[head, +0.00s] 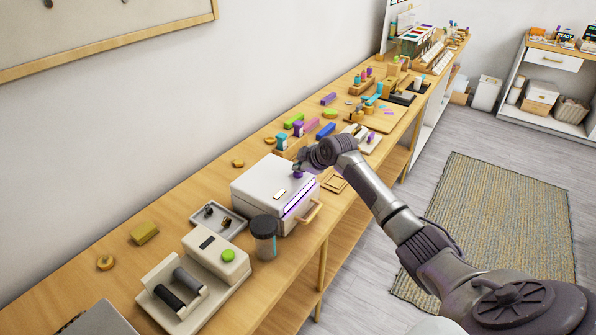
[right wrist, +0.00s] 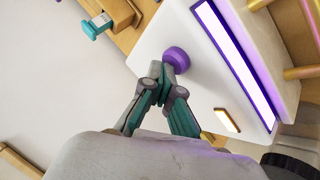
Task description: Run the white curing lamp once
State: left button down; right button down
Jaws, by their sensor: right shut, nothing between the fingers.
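The white curing lamp (head: 256,182) is a white box on the wooden bench, with a wooden handle (head: 310,212) in front. Its long front window (head: 299,199) glows violet-white. A purple knob-like button (right wrist: 176,58) stands on the lamp's top, and a small lit plate (right wrist: 227,121) lies on the same face. My right gripper (right wrist: 164,78) is shut and empty, its fingertips right beside the purple button. I cannot tell whether they touch it. In the head view the right gripper (head: 299,170) hangs over the lamp's top and partly hides the button. My left gripper is not in view.
A dark-lidded jar (head: 264,238) stands close to the lamp's near front corner. A tray (head: 218,220) and a roller device with a green button (head: 228,255) are nearer. Several coloured blocks and a teal-topped stamp (right wrist: 94,29) crowd the bench beyond the lamp.

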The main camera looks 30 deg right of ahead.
aim_at(299, 174)
jog(key=shift+r+p, duration=0.6)
jog(key=shift+r, duration=0.2)
notch_tip(299, 174, up, 5)
jog(key=p, duration=0.4)
jog(key=shift+r, duration=0.1)
